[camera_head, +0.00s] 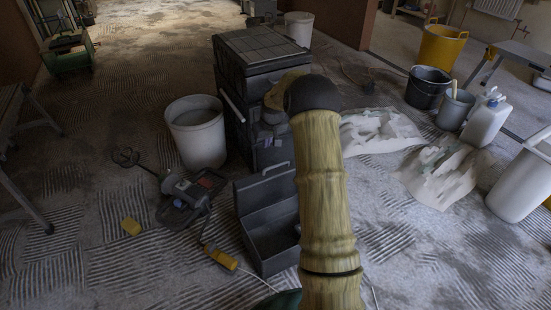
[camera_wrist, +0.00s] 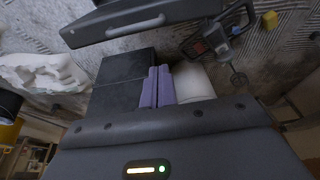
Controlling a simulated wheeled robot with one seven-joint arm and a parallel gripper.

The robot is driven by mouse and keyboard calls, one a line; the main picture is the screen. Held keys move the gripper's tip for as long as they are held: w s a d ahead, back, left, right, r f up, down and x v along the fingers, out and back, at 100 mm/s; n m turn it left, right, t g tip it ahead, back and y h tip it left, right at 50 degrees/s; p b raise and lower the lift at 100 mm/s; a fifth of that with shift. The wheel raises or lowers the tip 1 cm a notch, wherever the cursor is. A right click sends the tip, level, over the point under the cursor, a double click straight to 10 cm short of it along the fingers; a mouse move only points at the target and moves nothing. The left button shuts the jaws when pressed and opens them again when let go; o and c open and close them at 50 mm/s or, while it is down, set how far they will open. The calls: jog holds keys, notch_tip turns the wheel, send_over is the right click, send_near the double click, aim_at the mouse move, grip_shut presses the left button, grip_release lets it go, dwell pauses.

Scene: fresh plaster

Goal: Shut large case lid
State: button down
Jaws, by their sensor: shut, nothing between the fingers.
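A dark grey case (camera_head: 268,247) stands open on the floor in the head view, its hollow inside showing. Its raised panel with a pale handle, seemingly the lid (camera_head: 255,190), stands upright at the back, close to a tall black stack of cases (camera_head: 262,48). In the wrist view a dark panel with a pale handle (camera_wrist: 105,27) crosses the top. My gripper (camera_wrist: 157,72) is shut and empty, its purple fingers in front of the black stack and apart from the handled panel. In the head view my arm hides part of the stack and the open case's right side.
A white bucket (camera_head: 197,135) stands left of the stack. A mixer-like tool (camera_head: 190,190) and yellow blocks lie on the floor left of the open case. Crumpled white sheets (camera_head: 380,130) lie to the right, with buckets and a white canister (camera_head: 487,122) beyond.

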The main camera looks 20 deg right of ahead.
jog(key=w+d+f, duration=0.1)
jog(key=w+d, duration=0.1)
jog(key=w+d+f, duration=0.1)
jog(key=d, duration=0.1)
jog(key=shift+f, duration=0.3)
jog(key=b, duration=0.5)
send_over(276, 169)
jog(key=shift+w+a+f, duration=0.1)
jog(key=shift+f, duration=2.25)
jog(key=shift+w+a+f, duration=0.1)
jog(key=shift+f, duration=2.25)
jog(key=shift+d, duration=0.1)
jog(key=shift+s, duration=0.2)
